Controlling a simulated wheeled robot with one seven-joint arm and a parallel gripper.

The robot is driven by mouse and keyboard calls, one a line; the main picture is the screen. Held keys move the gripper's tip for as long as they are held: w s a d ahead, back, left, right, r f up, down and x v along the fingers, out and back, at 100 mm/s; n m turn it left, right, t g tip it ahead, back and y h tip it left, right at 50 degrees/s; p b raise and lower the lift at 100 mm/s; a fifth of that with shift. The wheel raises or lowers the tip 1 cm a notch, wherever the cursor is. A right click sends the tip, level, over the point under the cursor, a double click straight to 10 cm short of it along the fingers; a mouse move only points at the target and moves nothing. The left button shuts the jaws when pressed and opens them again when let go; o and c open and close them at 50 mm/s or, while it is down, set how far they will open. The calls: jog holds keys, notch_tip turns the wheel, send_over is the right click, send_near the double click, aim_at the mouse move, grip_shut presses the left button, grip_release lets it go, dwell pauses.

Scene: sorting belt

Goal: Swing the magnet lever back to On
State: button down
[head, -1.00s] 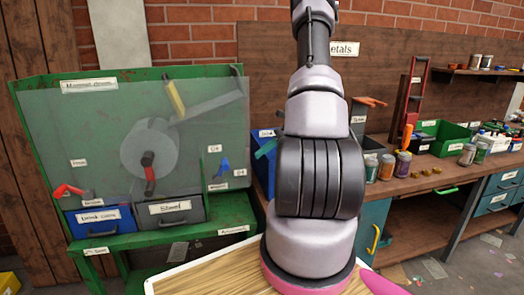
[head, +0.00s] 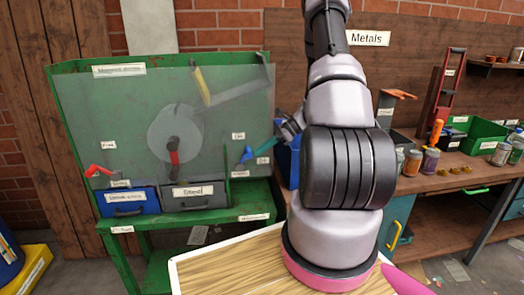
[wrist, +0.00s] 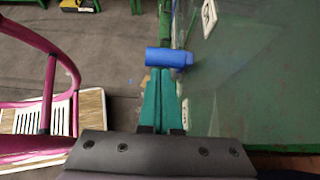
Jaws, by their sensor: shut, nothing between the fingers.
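The blue magnet lever (head: 246,154) is on the right part of the green machine's front panel, beside small labels that seem to read On, above it, and Off, to its right. Its handle tilts up and to the right. My gripper (head: 254,152) has teal fingers pressed together and reaches in from the right, with its tips right by the handle. In the wrist view, the lever's blue handle (wrist: 166,57) lies crosswise just beyond the tips of my gripper (wrist: 166,72). I cannot tell whether they touch.
A clear screen (head: 215,110) covers the drum and a yellow-ended arm. A red lever (head: 98,171) is at the panel's left. A blue bin (head: 128,208) and a grey bin (head: 195,203) sit below. A workbench with jars and a green tray (head: 455,140) stands at right.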

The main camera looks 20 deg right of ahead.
aim_at(250, 150)
jog(key=shift+w+a+r+g+h, duration=0.2)
jog(key=shift+a+r+h, duration=0.25)
jog(key=shift+a+h, duration=0.2)
jog(key=shift+w+a+r+g+h, duration=0.1)
jog(key=shift+a+r+g+h, duration=0.1)
jog(key=shift+a+r+h, duration=0.35)
jog(key=shift+w+a+r+h, duration=0.1)
jog(key=shift+w+a+h, duration=0.05)
jog(key=shift+a, duration=0.25)
jog(key=shift+w+a+r+h, duration=0.1)
jog(key=shift+a+h, duration=0.05)
jog(key=shift+a, duration=0.2)
